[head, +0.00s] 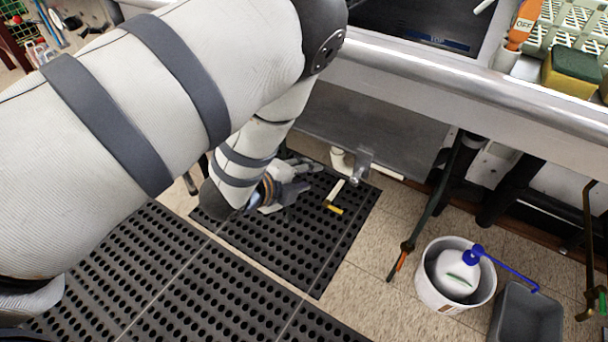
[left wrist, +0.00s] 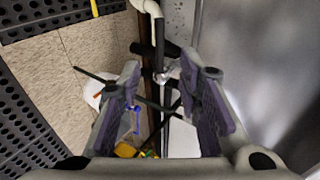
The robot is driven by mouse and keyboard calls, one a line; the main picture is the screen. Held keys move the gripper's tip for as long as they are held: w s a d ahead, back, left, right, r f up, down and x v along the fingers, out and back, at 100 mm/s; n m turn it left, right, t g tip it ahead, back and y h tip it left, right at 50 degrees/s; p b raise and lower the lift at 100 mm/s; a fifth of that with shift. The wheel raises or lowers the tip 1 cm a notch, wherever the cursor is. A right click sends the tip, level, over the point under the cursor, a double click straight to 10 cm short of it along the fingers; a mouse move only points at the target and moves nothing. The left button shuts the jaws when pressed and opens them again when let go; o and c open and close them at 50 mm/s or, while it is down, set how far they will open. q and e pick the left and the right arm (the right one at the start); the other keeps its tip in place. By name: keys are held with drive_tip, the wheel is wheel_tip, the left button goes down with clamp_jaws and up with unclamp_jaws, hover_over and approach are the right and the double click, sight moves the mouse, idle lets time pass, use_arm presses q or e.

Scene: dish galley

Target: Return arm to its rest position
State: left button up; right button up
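My left arm comes in from the left of the head view, large in front, and bends down below the metal counter. My left gripper (head: 303,178) hangs low over the black floor mat, beside the panel under the counter. In the left wrist view the two fingers of this gripper (left wrist: 165,88) stand wide apart with nothing held between them. Pipes and dark bars show beyond the gap, farther off. My right gripper is in neither view.
A metal counter edge (head: 450,88) runs above my left forearm's right side. Black perforated mats (head: 200,270) cover the floor. A yellow-and-white object (head: 334,198) lies on the mat. A white bucket (head: 433,291) with a pump bottle and a grey bin (head: 525,318) stand at right.

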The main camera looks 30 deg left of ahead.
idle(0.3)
use_arm(q)
drive_tip(key=s+a+f+n+g+y+p, duration=0.15)
drive_tip(key=s+n+g+p, duration=0.35)
drive_tip(key=s, duration=0.9)
drive_tip(key=s+f+n+g+y+p, duration=0.1)
drive_tip(key=s+f+n+g+p, duration=0.25)
drive_tip(key=s+n, duration=0.7)
drive_tip(key=s+d+r+n+g, duration=0.1)
drive_tip(key=s+r+n+g, duration=0.1)
drive_tip(key=s, duration=0.7)
drive_tip(key=s+d+r+n+g+p, duration=0.1)
drive_tip(key=s+d+r+n+g, duration=0.1)
drive_tip(key=s, duration=0.7)
drive_tip(key=shift+s+r+g+h, duration=0.2)
drive_tip(key=shift+r+g+h, duration=0.1)
drive_tip(key=shift+g+h, duration=0.2)
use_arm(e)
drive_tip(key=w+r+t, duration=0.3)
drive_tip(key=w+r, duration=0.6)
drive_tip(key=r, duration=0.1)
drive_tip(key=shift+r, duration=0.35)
use_arm(q)
drive_tip(key=shift+w, duration=0.1)
